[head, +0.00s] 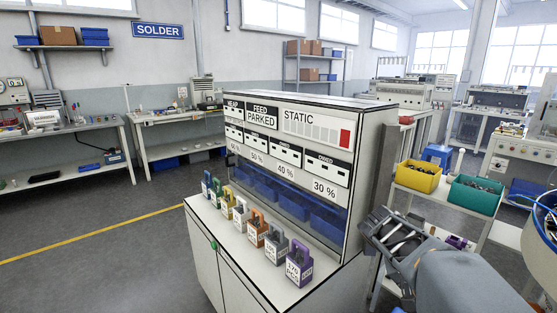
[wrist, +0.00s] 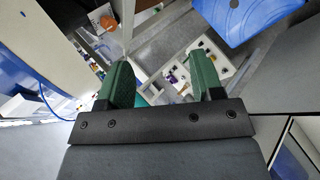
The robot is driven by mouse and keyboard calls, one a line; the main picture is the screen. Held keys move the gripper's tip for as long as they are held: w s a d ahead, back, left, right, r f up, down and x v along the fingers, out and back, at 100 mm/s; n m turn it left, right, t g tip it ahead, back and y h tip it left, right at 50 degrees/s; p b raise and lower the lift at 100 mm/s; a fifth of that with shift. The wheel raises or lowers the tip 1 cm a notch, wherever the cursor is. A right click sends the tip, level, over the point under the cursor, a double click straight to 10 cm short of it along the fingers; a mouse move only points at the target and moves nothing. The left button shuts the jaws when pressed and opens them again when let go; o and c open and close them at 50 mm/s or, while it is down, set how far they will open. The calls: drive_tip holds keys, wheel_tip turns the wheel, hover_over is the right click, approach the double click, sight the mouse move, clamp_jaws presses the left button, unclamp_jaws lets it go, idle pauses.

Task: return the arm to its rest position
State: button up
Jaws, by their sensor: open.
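My gripper (head: 392,238) shows in the head view at the right end of the white cabinet, at the end of my grey arm. In the wrist view its two green fingers stand well apart, and nothing is held in my gripper (wrist: 162,75). The fingertips point toward shelving and small parts farther off, and they appear to touch nothing. The rest position itself cannot be told from these frames.
The white cabinet (head: 352,170) stands close left of my gripper, with several coloured tagged holders along its front ledge. A yellow bin (head: 417,178) and a green bin (head: 475,196) sit behind my arm. Open grey floor (head: 110,230) lies at the left.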

drive_tip(key=s+a+r+n+t+y+p, duration=0.2)
drive_tip(key=a+r+t+y+p, duration=0.1)
drive_tip(key=a+p, duration=0.4)
drive_tip(key=s+a+r+n+t+y+p, duration=0.2)
drive_tip(key=a+r+y+p, duration=0.3)
drive_tip(key=a+r+p, duration=0.3)
drive_tip(key=s+a+t, duration=0.1)
drive_tip(key=a, duration=0.2)
drive_tip(key=shift+a+r+y, duration=0.25)
drive_tip(key=shift+a+y, duration=0.05)
drive_tip(key=shift+a, duration=0.1)
